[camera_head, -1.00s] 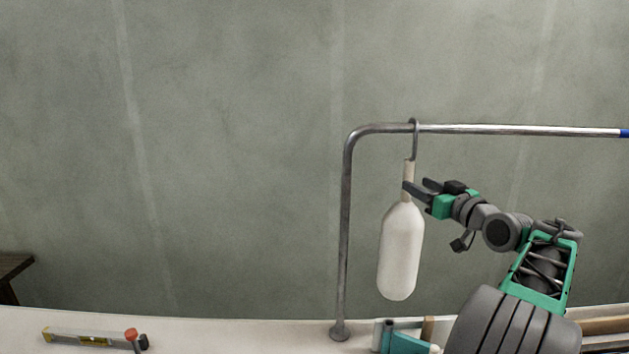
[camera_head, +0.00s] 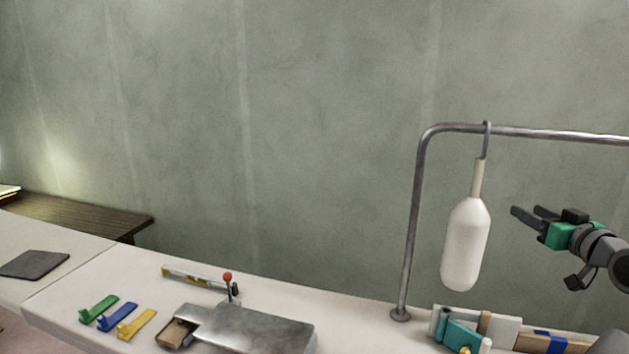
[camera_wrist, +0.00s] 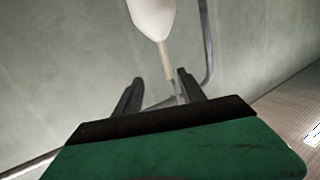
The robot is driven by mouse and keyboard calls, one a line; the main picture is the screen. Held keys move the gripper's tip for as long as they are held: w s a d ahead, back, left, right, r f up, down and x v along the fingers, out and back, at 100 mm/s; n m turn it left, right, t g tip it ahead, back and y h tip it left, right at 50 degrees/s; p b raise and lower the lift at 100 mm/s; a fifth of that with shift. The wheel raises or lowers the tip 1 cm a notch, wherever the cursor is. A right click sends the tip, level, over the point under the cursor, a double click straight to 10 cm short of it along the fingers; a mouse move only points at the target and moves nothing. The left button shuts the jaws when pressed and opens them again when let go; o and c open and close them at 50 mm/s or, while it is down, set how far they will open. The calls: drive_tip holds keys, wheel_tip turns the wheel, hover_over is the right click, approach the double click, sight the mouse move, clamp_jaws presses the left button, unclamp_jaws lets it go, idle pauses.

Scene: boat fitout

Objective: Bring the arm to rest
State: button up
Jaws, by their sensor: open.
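My gripper (camera_head: 530,216) is open and empty at the right of the head view, a short way right of a white bottle-shaped fender (camera_head: 466,243). The fender hangs by its neck from a hook (camera_head: 487,140) on a bent metal rail (camera_head: 411,235). A clear gap shows between the fingertips and the fender. In the wrist view the two dark fingers (camera_wrist: 160,92) stand apart, and the fender (camera_wrist: 153,15) with its neck shows beyond them. Much of my arm is outside the head view.
A dark mat (camera_head: 34,264) lies at left. A wooden table (camera_head: 90,215) stands behind.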

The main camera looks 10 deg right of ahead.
drive_tip(key=s+d+f+m+g+h, duration=0.1)
drive_tip(key=s+d+f+m+g, duration=0.15)
drive_tip(key=f, duration=0.65)
drive_tip(key=s+d+f+m+g, duration=0.2)
drive_tip(key=s+f+g, duration=0.15)
drive_tip(key=f, duration=0.55)
drive_tip(key=s+a+f+m+g+y, duration=0.1)
drive_tip(key=s+a+f+m+g, duration=0.15)
drive_tip(key=s+a+f, duration=0.35)
drive_tip(key=s+a+f+m+g+y, duration=0.1)
drive_tip(key=s+a+f+g, duration=0.1)
drive_tip(key=s+f+g, duration=0.45)
drive_tip(key=s+a+f+g+y, duration=0.1)
drive_tip(key=a+f, duration=0.1)
drive_tip(key=a, duration=0.8)
drive_tip(key=s+a+f+g, duration=0.1)
drive_tip(key=s+a+f, duration=0.1)
drive_tip(key=a, duration=0.9)
drive_tip(key=w+a+r+n+t, duration=0.1)
drive_tip(key=w+a+r+n, duration=0.1)
drive_tip(key=a, duration=0.5)
drive_tip(key=w+a+r+n+t, duration=0.1)
drive_tip(key=w+a+r+n, duration=0.1)
drive_tip(key=a, duration=0.5)
drive_tip(key=w+a+r+n+t, duration=0.1)
drive_tip(key=w+a+r+n, duration=0.2)
drive_tip(key=a+n, duration=0.2)
drive_tip(key=shift+a+r+n, duration=0.3)
drive_tip(key=shift+a, duration=0.85)
drive_tip(key=shift+d, duration=0.15)
